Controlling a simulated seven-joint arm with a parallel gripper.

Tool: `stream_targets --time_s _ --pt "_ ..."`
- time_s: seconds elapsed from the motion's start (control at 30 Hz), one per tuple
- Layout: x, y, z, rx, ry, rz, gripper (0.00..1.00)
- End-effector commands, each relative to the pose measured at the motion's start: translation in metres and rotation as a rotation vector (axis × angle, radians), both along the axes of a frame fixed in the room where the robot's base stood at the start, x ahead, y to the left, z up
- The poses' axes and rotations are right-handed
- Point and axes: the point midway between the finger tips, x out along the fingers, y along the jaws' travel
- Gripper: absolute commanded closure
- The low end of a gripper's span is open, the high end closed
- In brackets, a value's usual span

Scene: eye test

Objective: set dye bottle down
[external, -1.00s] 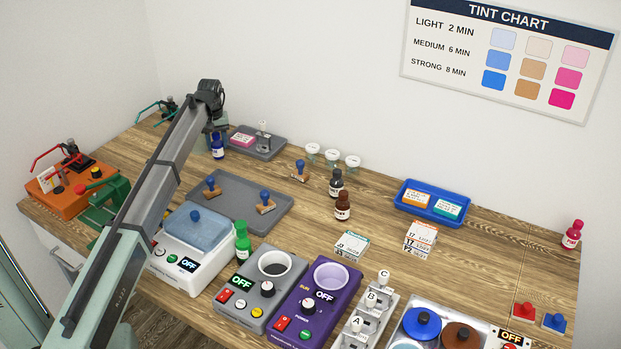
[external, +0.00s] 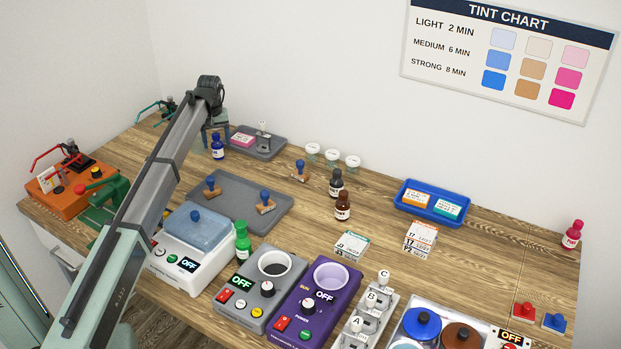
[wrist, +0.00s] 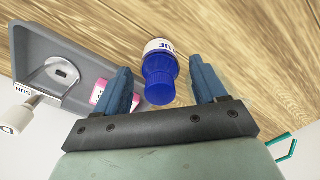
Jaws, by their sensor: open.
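The blue dye bottle (external: 217,147) with a white label stands upright on the wooden table, just left of the small grey tray. In the wrist view its blue cap and part of the label (wrist: 160,75) show between my fingers, with gaps on both sides. My gripper (external: 215,130) is open, above and around the top of the bottle, not holding it. Both blue fingertips show in the wrist view (wrist: 162,82). Other dye bottles are a dark grey one (external: 336,183), a brown one (external: 343,206), a green one (external: 242,243) and a pink one (external: 572,235).
A larger grey tray (external: 235,186) with blue-handled stamps lies in front. Three small jars (external: 332,156) stand to the right.

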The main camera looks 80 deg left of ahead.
Motion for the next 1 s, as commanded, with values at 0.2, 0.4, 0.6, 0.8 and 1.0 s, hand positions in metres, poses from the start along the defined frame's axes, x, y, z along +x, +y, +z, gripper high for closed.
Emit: stream_targets --time_s 0.2,0.4,0.6,0.8,1.0 --pt "0.001 0.001 0.041 0.002 -0.001 0.000 0.29" --pt "0.001 0.001 0.077 0.002 -0.001 0.000 0.29" --pt "0.001 0.001 0.099 0.001 0.000 0.000 0.29" --pt "0.001 0.000 0.108 0.000 0.000 0.000 0.29" --pt "0.001 0.000 0.108 0.000 0.000 0.000 0.29"
